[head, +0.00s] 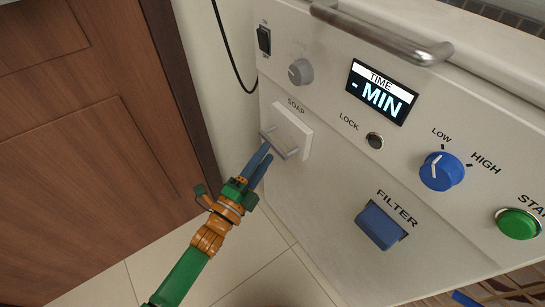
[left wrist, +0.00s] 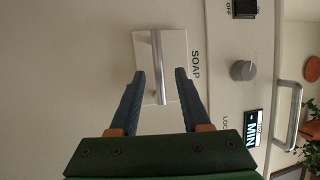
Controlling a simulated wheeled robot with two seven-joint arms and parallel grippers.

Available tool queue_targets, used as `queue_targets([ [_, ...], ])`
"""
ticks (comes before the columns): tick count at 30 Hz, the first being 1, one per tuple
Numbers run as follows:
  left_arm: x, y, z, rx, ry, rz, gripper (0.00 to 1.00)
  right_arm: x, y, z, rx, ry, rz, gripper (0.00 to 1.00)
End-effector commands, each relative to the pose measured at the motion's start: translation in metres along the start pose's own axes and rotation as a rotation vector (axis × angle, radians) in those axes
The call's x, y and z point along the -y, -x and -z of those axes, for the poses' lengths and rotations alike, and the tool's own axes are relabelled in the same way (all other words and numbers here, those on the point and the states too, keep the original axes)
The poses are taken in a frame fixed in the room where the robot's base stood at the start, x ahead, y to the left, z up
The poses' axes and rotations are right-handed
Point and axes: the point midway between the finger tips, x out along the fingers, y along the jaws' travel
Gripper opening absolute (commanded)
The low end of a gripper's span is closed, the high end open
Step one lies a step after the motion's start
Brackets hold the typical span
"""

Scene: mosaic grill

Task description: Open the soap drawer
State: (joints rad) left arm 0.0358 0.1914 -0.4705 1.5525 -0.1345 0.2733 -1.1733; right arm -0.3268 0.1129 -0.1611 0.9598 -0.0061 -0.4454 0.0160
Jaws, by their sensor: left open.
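The soap drawer (head: 294,131) is a small white square front under the word SOAP on the machine's panel. It looks closed, nearly flush with the panel. A silver bar handle (head: 279,146) is on its front. In the left wrist view the drawer (left wrist: 175,48) and its upright handle (left wrist: 158,65) are ahead of the fingers. My left gripper (head: 266,150) is open with blue fingers, one on each side of the handle's near end; I cannot tell whether they touch it. My right gripper is not in view.
The white machine panel (head: 325,170) also has a grey knob (head: 301,72), a display (head: 381,92), a lock (head: 375,141), a blue knob (head: 441,171), a blue filter handle (head: 381,225) and a green button (head: 518,223). A brown wooden cabinet (head: 90,120) stands to the left. Tiled floor is below.

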Motion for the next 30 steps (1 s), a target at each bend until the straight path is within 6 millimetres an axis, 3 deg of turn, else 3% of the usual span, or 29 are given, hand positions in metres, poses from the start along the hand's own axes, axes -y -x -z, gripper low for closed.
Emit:
queue_targets([
  [6,-0.001,-0.037,-0.001,0.002,0.003,-0.002,0.47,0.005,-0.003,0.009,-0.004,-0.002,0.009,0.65],
  [15,-0.001,-0.044,-0.001,0.003,0.004,-0.005,0.47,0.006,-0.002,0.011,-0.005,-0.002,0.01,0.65],
  [20,-0.001,-0.043,-0.001,0.003,0.004,-0.005,0.04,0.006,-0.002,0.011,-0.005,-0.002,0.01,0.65],
  [21,-0.001,-0.043,-0.001,0.003,0.004,-0.005,0.0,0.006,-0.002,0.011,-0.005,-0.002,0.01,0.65],
  [30,-0.001,-0.043,-0.001,0.003,0.005,-0.005,0.0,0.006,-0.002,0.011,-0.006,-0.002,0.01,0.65],
])
